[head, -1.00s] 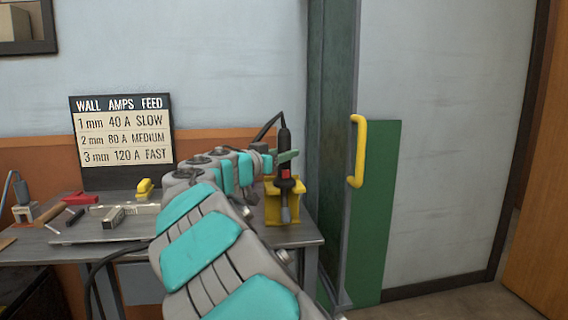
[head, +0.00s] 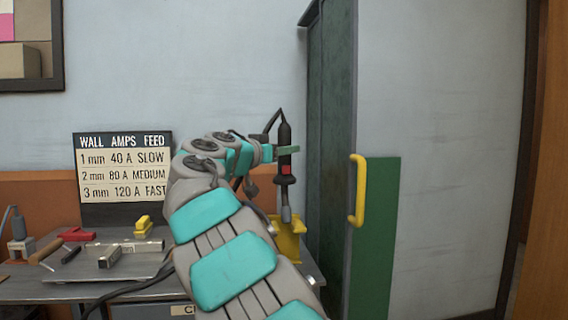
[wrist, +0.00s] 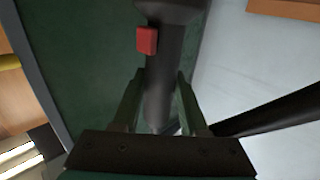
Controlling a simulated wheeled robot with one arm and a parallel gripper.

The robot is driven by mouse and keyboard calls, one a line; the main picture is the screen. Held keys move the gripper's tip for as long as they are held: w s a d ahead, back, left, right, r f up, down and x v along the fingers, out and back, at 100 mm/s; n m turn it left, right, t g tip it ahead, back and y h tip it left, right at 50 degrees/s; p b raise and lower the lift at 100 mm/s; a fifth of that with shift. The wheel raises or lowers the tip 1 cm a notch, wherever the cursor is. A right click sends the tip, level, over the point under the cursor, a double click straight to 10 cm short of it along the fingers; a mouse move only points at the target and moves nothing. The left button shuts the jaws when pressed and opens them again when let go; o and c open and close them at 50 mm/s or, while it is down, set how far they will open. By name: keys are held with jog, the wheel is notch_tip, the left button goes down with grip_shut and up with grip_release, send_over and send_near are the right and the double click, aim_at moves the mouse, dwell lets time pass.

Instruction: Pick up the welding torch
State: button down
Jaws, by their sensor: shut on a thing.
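The welding torch (head: 286,168) is black with a red trigger and a grey nozzle at its lower end. It hangs upright in the head view, above the yellow holder (head: 288,240). My gripper (head: 288,150) is shut on its dark body, with the green fingers across it above the trigger. In the wrist view the torch (wrist: 160,85) runs between the two fingers of my gripper (wrist: 158,95), its red trigger beyond them. The tip of the nozzle is close to the holder's top; I cannot tell whether they touch.
The green cabinet (head: 330,130) with a yellow handle (head: 358,190) stands close to the right of the torch. The workbench (head: 60,287) carries several tools, a yellow block (head: 143,226) and the amps sign (head: 124,168). A black cable leads from the torch's top.

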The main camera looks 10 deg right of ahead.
jog(key=shift+r+p, duration=0.65)
jog(key=shift+r, duration=2.9)
jog(key=shift+a, duration=0.1)
